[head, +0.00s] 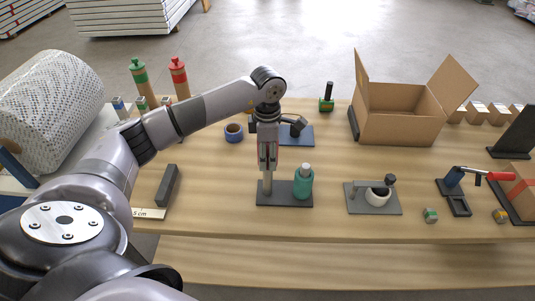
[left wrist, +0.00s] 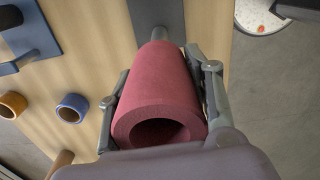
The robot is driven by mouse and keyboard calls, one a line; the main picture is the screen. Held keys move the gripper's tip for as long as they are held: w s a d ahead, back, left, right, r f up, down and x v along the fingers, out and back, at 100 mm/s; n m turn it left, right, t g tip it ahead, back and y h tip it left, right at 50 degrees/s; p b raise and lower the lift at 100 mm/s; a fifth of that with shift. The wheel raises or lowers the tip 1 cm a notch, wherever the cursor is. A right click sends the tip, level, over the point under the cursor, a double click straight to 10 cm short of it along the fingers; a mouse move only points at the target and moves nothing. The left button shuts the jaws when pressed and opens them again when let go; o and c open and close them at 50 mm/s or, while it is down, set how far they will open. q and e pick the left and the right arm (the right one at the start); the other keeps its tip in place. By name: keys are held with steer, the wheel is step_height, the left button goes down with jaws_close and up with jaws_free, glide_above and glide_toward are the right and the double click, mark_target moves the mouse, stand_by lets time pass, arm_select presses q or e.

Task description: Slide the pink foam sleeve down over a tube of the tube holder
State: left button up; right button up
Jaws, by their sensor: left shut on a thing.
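My left gripper (head: 267,160) points down and is shut on the pink foam sleeve (left wrist: 163,85). In the left wrist view the sleeve lies between the two fingers, its open end towards the camera and its hole dark. In the head view the fingers mostly hide it. The tube holder (head: 285,200) is a dark base plate. A pale tube (head: 267,186) on its left side shows directly below the gripper. A teal bottle-shaped thing (head: 303,182) stands on its right side. I cannot tell whether the tube's top is inside the sleeve. My right gripper is not in view.
A blue tape roll (head: 234,133) and a blue plate with a dark tool (head: 297,131) lie behind the holder. A grey plate with a white cup (head: 377,196) is to its right. A dark bar (head: 168,186) lies left. An open cardboard box (head: 400,125) stands back right.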

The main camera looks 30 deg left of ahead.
mark_target(267, 179)
arm_select(q)
steer(key=shift+f+b, duration=0.3)
steer(key=shift+f, duration=0.1)
stand_by(0.4)
steer(key=shift+f+b, duration=0.85)
steer(key=shift+f, duration=0.15)
stand_by(0.4)
steer(key=shift+f+b, duration=3.55)
steer(key=shift+f, duration=0.8)
stand_by(1.5)
